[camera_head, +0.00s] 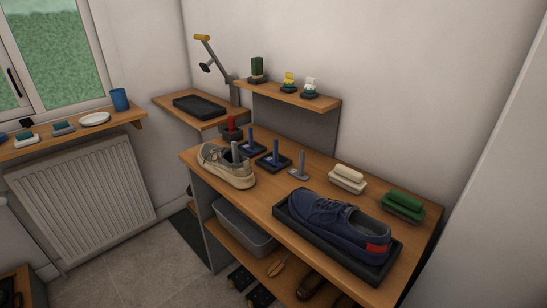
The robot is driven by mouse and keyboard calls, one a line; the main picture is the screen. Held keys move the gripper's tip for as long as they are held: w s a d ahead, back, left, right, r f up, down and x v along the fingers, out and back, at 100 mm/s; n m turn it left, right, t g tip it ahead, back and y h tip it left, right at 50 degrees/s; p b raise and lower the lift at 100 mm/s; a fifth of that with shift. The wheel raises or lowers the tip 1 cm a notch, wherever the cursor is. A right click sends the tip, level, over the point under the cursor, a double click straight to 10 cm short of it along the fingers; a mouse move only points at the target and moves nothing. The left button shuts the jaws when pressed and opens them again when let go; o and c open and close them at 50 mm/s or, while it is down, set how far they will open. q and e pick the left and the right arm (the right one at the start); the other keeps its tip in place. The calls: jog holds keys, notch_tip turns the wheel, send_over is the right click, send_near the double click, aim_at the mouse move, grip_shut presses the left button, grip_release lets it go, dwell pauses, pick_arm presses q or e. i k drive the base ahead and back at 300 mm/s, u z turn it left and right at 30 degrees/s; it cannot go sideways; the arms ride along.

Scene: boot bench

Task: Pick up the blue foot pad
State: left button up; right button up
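No single object is clearly the blue foot pad. Two upright blue pieces, a rear one (251,135) and a front one (275,150), stand in dark square bases on the wooden bench (265,200). A grey upright piece (298,167) stands to their right. A beige shoe (222,168) is on the left, with a grey piece at its opening. A dark blue shoe (330,218) with a red heel patch lies in a black tray (285,215) at the front right. Neither of my grippers is in view.
A red item in a dark holder (231,132) stands behind the beige shoe. White (347,178) and green (403,204) blocks lie at the right. A small shelf (290,95) hangs above the back. A grey bin (245,228) sits below the benchtop.

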aim_at(274, 161)
jog(key=k, duration=1.25)
jog(key=u, duration=1.15)
jog(key=i, duration=1.85)
jog(key=z, duration=0.8)
